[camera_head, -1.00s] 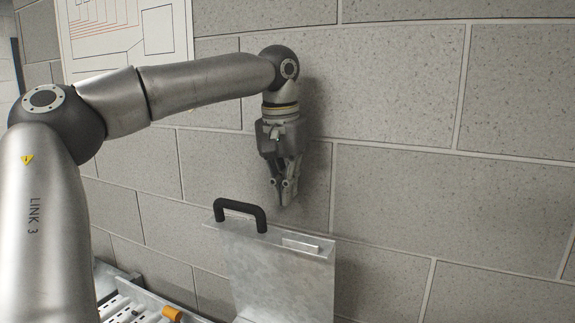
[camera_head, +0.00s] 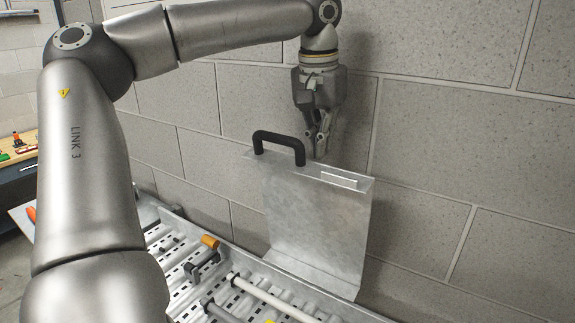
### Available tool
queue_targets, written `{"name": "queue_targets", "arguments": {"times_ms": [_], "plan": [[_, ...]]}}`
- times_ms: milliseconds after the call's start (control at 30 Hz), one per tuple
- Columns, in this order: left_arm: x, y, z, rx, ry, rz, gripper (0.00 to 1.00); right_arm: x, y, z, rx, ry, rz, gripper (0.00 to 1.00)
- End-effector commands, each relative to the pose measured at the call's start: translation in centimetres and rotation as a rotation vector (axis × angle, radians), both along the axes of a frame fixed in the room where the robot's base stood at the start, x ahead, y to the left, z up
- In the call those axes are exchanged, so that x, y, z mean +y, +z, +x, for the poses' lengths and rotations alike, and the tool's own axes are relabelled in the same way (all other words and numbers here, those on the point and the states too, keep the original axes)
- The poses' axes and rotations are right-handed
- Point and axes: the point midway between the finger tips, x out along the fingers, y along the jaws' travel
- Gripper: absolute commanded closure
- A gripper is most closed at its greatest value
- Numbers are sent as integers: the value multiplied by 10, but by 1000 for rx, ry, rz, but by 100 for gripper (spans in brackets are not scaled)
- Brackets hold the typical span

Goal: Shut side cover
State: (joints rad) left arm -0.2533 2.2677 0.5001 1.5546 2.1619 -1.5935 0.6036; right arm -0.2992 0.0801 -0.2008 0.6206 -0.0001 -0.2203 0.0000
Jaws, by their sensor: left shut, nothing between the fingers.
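The side cover (camera_head: 318,222) is a grey sheet-metal panel that stands raised at the back edge of a metal tray. A black handle (camera_head: 279,142) sits on its top edge at the left, and a small pale plate lies to the right of the handle. My left gripper (camera_head: 318,150) points down just behind the cover's top edge, to the right of the handle. Its fingers are shut and empty, and the tips are partly hidden or close to the edge. I cannot tell whether they touch the cover. My right gripper is not in view.
The slotted metal tray (camera_head: 180,246) below holds rods, an orange-capped part (camera_head: 209,242) and dark clamps. A block wall (camera_head: 460,150) stands close behind the cover. A workbench (camera_head: 18,165) with small items is at the far left.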

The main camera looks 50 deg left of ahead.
Motion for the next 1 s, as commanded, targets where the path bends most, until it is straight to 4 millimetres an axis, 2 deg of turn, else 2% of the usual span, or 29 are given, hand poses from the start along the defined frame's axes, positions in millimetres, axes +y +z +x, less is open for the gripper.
{"name": "queue_targets", "arguments": {"times_ms": [1000], "plan": [[-19,0,-59,-1,-2,1,100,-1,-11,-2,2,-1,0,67]]}}
